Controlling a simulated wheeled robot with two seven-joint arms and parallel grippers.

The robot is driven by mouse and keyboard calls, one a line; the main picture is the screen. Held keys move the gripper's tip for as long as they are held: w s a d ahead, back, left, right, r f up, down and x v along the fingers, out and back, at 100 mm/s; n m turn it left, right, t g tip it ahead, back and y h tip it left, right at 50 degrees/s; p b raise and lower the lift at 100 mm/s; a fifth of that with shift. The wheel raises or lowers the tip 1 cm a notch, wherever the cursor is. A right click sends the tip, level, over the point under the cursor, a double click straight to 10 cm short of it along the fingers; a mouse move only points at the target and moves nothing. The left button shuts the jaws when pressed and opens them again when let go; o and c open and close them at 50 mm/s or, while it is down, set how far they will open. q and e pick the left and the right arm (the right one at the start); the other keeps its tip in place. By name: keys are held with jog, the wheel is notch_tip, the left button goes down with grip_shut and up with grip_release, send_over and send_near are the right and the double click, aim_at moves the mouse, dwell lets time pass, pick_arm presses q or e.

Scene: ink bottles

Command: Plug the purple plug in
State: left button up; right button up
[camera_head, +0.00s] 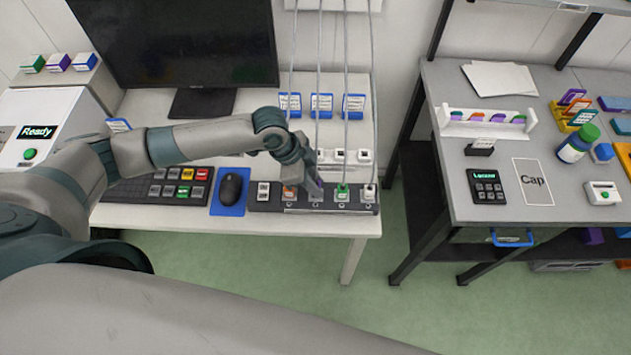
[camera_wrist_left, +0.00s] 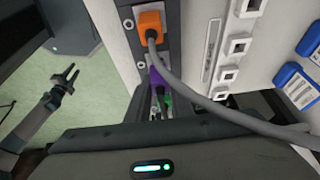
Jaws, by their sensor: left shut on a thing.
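The purple plug (camera_wrist_left: 156,76) shows in the left wrist view at the power strip, between the orange plug (camera_wrist_left: 150,20) and the green plug (camera_wrist_left: 168,99). My left gripper (camera_head: 314,188) is shut on the purple plug, over the middle of the power strip (camera_head: 262,203) on the desk. The fingers hide much of the plug, and I cannot tell whether it is seated in its socket. My right gripper (camera_wrist_left: 68,76) is away from the strip at the left of the left wrist view, its fingers apart and empty.
The orange plug's grey cable crosses the left wrist view. Several cables hang over the desk in the head view. A mouse (camera_head: 231,188) and keyboard (camera_head: 170,187) lie left of the strip. White sockets (camera_head: 339,156) stand behind it. A second table (camera_head: 450,80) is at right.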

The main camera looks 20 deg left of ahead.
pick_arm(q)
jog(key=shift+p, duration=0.35)
dwell(0.7)
jog(key=shift+f, duration=0.3)
dwell(0.7)
jog(key=shift+f, duration=0.4)
dwell(0.9)
jog(key=shift+f+p, duration=0.1)
jog(key=shift+p, duration=0.25)
dwell(0.5)
jog(key=o, duration=1.5)
